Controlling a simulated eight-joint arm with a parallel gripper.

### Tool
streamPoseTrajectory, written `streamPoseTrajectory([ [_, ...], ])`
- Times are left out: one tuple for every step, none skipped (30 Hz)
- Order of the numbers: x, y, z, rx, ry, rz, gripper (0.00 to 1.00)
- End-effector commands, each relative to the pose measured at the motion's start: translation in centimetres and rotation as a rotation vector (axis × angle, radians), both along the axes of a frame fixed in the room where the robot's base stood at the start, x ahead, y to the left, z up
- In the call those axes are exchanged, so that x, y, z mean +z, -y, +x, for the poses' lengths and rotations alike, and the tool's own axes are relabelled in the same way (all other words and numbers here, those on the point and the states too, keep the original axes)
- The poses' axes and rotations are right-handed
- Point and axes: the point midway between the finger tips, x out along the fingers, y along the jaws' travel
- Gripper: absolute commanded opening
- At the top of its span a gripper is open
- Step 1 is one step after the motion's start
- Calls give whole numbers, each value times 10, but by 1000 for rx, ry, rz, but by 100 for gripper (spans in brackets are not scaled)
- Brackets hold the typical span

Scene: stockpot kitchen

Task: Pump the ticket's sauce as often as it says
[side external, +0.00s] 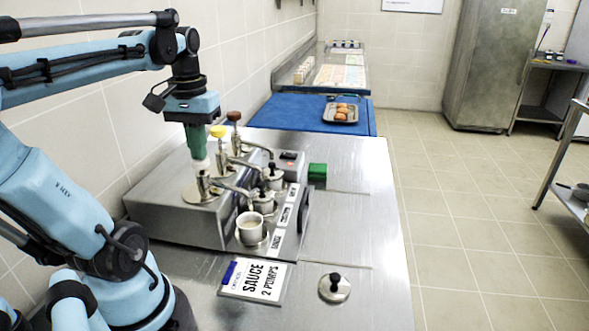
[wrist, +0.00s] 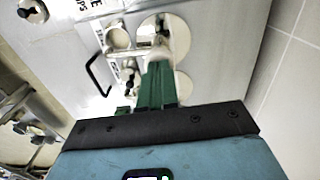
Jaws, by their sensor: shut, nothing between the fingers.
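The ticket (side external: 255,280) lies on the steel counter and reads "SAUCE 2 PUMPS". The steel sauce station (side external: 165,215) carries three pumps in a row. The nearest pump has a pale top (side external: 201,166), the middle one a yellow knob (side external: 218,131), the far one a dark brown knob (side external: 234,116). My gripper (side external: 197,157) points down, its green fingers shut and empty, right over the nearest pump's top. In the wrist view the fingertips (wrist: 160,64) overlap the pump (wrist: 160,50); I cannot tell whether they touch. Labels on the station's front are too small to read surely.
An open pot (side external: 251,228) stands before the nearest pump; lidded pots (side external: 264,200) stand behind it. A loose lid (side external: 334,288) lies right of the ticket. A green block (side external: 317,172) sits beside the station. A tray of brown food (side external: 341,113) is on the blue surface behind.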

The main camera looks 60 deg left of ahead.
Motion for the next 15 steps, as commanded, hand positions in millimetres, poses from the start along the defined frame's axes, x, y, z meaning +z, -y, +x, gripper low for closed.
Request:
streamPoseTrajectory([
  [3,0,0,0,1,1,0],
  [5,0,0,0,1,1,0],
  [8,0,0,0,1,1,0],
  [10,0,0,0,1,1,0],
  [12,0,0,0,1,1,0],
  [14,0,0,0,1,1,0],
  [16,0,0,0,1,1,0],
  [18,0,0,0,1,1,0],
  [21,0,0,0,1,1,0],
  [23,0,0,0,1,1,0],
  [24,0,0,0,1,1,0],
  [27,0,0,0,1,1,0],
  [29,0,0,0,1,1,0],
  [31,0,0,0,1,1,0],
  [33,0,0,0,1,1,0],
])
